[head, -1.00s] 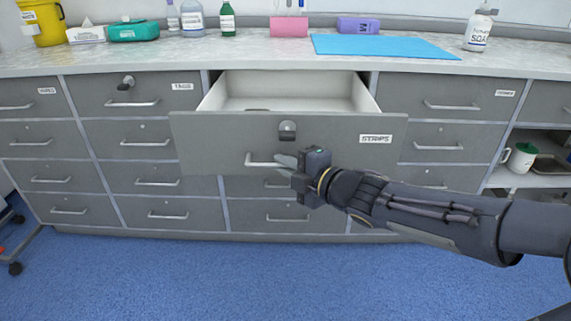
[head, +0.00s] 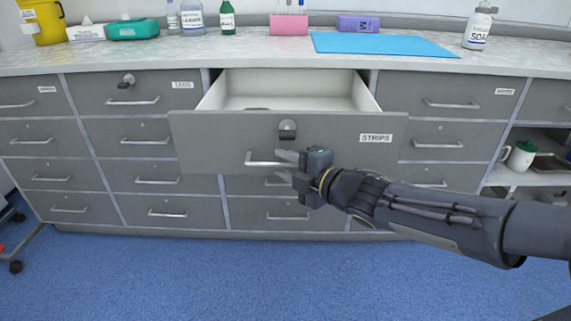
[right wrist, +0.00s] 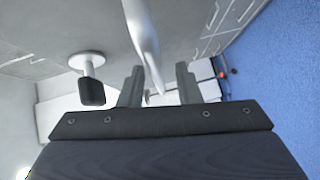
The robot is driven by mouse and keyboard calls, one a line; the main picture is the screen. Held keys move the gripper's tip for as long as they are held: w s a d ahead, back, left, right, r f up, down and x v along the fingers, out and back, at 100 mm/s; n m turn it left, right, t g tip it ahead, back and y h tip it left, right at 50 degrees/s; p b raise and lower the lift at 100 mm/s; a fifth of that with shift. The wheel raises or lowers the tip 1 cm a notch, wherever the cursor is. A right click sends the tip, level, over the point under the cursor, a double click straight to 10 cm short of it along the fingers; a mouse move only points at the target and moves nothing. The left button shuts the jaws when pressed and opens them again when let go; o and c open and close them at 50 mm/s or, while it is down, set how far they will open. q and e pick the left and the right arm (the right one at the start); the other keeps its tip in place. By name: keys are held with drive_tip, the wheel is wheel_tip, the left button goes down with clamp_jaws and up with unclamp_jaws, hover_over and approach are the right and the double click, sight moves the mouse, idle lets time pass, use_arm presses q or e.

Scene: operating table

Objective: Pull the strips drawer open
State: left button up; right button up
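The strips drawer (head: 220,135) is pulled out from the grey cabinet, and its white, mostly empty inside shows. Its front carries a STRIPS label (head: 376,138), a lock (head: 287,130) and a silver bar handle (head: 262,161). My right gripper (head: 285,166) is at the right part of the handle. In the right wrist view the handle (right wrist: 142,40) runs between the two spread fingers (right wrist: 158,86), with a gap on each side. The lock (right wrist: 90,85) shows left of them. My left gripper is out of view.
Closed drawers surround the open one; a key sits in the lock of the drawer (head: 126,82) to its left. The worktop (head: 270,52) holds bottles, boxes and a blue mat (head: 380,44). An open shelf with a mug (head: 521,155) is at right. Blue floor is clear in front.

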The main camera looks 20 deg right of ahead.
drive_tip(key=p+v, duration=0.3)
drive_tip(key=v, duration=0.4)
drive_tip(key=shift+s, duration=0.25)
drive_tip(key=shift+d, duration=0.1)
